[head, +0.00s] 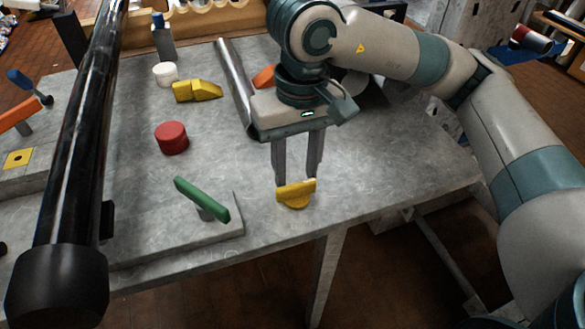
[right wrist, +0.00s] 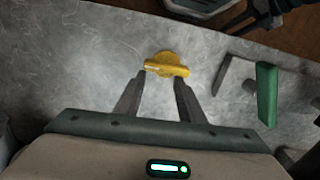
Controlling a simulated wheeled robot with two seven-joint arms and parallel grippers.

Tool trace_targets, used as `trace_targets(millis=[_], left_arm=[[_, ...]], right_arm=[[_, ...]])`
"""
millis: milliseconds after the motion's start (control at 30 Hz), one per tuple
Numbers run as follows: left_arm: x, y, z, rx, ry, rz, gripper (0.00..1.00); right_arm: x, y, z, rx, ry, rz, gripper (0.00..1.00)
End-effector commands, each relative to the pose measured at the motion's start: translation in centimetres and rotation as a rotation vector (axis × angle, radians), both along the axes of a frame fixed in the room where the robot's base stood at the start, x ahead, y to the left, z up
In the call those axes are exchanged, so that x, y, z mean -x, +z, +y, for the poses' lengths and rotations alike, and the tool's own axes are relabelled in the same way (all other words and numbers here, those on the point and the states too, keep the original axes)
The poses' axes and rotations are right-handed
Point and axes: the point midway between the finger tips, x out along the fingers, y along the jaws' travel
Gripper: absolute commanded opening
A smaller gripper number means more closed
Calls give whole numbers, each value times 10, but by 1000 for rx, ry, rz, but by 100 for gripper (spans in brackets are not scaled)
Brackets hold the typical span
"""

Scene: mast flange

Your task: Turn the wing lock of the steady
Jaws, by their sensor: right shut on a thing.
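A yellow wing lock (head: 295,193), a flat bar on a round base, sits near the front edge of the grey table. It also shows in the right wrist view (right wrist: 166,66). My right gripper (head: 296,180) points down at it from above. Its two fingers stand at the wing bar, one near each end, and are shut on it with a gap between them. In the right wrist view the fingertips (right wrist: 163,76) meet the near side of the bar. Part of the round base is hidden by the bar. My left gripper is not in view.
A green lever (head: 202,199) on a grey plate (head: 180,236) stands left of the wing lock. A thick black tube (head: 76,150) crosses the left side. A red cylinder (head: 172,138), yellow block (head: 197,91) and metal rod (head: 236,85) lie farther back. The table's right part is clear.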

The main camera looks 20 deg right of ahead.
Motion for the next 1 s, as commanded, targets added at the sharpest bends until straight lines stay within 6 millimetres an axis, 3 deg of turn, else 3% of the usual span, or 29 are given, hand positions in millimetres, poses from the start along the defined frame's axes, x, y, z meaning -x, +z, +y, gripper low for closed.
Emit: trace_targets(millis=[33,267,1000], left_arm=[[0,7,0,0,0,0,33],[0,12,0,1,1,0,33],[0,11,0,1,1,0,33]], right_arm=[[11,13,0,1,38,23,31],[10,31,1,-4,33,20,31],[8,32,1,-6,22,18,31]])
